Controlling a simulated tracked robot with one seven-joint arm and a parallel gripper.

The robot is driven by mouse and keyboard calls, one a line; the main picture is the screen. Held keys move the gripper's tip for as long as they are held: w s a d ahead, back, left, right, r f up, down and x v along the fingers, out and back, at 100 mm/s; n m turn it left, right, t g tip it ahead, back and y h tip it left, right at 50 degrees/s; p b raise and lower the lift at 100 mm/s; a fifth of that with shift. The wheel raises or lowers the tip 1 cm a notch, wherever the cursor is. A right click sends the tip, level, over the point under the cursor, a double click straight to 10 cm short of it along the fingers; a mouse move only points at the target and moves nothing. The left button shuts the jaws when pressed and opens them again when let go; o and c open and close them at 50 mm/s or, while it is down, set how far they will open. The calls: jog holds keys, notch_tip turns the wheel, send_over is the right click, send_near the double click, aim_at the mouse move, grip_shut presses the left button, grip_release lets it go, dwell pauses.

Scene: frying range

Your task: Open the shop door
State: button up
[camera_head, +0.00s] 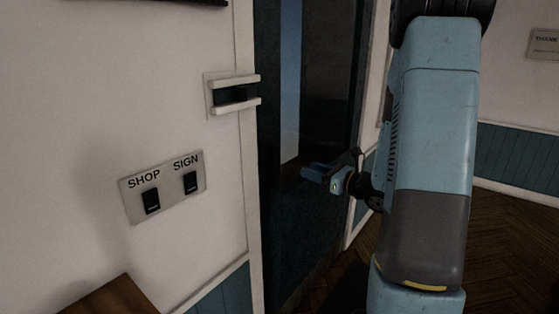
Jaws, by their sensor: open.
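The shop door (329,80) is the tall dark blue panel right of the white door frame, with a pale glass strip (290,110) at its left. My gripper (322,170) is open in front of the door's lower middle, with blue and black fingers and nothing seen between them. I cannot tell whether it touches the door. No door handle can be made out. I cannot tell from this view whether the door is shut or ajar.
A white bracket with a dark slot (233,94) sits on the wall left of the door. Below it is a switch plate (163,187) marked SHOP and SIGN. A brown wooden corner (112,300) juts in at bottom left. Wooden floor (510,225) shows at right.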

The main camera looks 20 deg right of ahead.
aim_at(278, 159)
jog(key=x, duration=1.3)
jog(key=shift+w+a, duration=0.2)
jog(key=shift+w, duration=0.1)
grip_shut()
jog(key=shift+d, duration=0.1)
